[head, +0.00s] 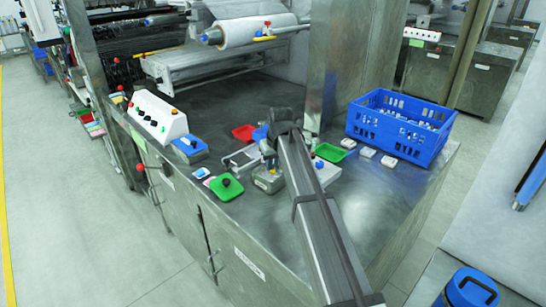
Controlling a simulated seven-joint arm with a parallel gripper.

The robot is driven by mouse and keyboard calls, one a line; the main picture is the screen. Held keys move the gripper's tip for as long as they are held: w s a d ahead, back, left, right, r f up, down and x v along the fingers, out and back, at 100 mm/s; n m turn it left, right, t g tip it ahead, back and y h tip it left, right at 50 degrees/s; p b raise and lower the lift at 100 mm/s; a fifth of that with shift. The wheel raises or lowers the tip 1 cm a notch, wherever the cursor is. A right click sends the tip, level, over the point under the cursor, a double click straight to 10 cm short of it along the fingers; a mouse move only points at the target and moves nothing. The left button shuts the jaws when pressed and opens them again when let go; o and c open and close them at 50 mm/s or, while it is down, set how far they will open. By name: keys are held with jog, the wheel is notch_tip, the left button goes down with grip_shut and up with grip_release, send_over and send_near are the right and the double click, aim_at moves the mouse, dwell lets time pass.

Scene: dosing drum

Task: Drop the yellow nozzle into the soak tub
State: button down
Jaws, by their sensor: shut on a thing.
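My gripper (268,158) is at the end of my arm, low over the middle of the steel worktop. It is shut on a small yellowish piece, which I take to be the yellow nozzle (266,149); it is small and mostly hidden by the gripper. A grey metal block (268,181) is just below the gripper; I cannot tell whether they touch. I cannot tell which container is the soak tub. A red tray (243,133) lies behind and left of the gripper, and a green tray (330,152) lies to its right.
A blue crate (399,150) with bottles stands at the right. A green block with a black knob (226,187) and a blue one (189,149) are at left. A white control box (157,115) is near the left edge. Small white pieces (389,161) lie before the crate.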

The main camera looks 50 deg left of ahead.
jog(key=shift+f, duration=0.45)
jog(key=c, duration=0.9)
grip_release()
jog(key=shift+r, duration=0.1)
jog(key=shift+v, duration=6.8)
jog(key=shift+s+d, duration=0.1)
jog(key=shift+d, duration=0.05)
